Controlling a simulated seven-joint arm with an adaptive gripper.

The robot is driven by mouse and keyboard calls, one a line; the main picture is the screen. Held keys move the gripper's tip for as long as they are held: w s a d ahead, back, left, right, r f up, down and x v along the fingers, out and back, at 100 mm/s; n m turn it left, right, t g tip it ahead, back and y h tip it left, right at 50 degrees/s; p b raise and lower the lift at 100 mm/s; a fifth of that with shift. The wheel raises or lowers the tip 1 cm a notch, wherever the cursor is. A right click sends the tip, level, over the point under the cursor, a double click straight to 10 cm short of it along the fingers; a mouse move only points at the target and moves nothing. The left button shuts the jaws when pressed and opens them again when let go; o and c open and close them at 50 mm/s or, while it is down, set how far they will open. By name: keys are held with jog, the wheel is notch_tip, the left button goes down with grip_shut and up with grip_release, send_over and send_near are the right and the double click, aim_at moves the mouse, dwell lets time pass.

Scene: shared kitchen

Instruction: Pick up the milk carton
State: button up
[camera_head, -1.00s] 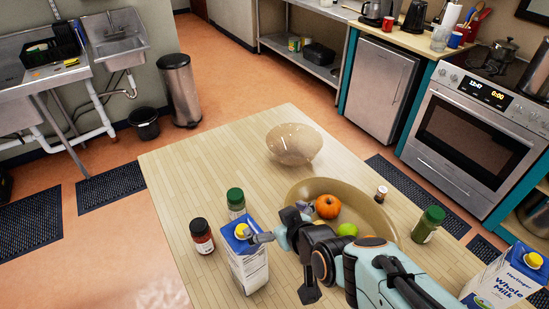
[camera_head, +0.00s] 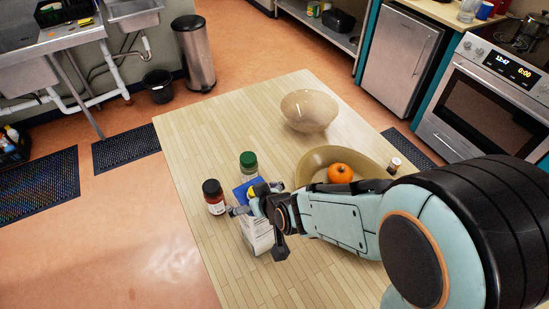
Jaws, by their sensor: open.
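The milk carton (camera_head: 258,236) stands on the wooden table, white-sided with a blue top and yellow cap. My gripper (camera_head: 254,211) is open at the carton's upper part and covers some of its top and side. One fingertip shows at the carton's left edge. My arm reaches in from the right. I cannot tell whether the fingers touch the carton.
A wide tan bowl (camera_head: 313,161) holds an orange pumpkin (camera_head: 340,173). The table's front left is clear.

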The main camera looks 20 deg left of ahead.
jog(key=c, duration=1)
jog(key=shift+c, duration=0.3)
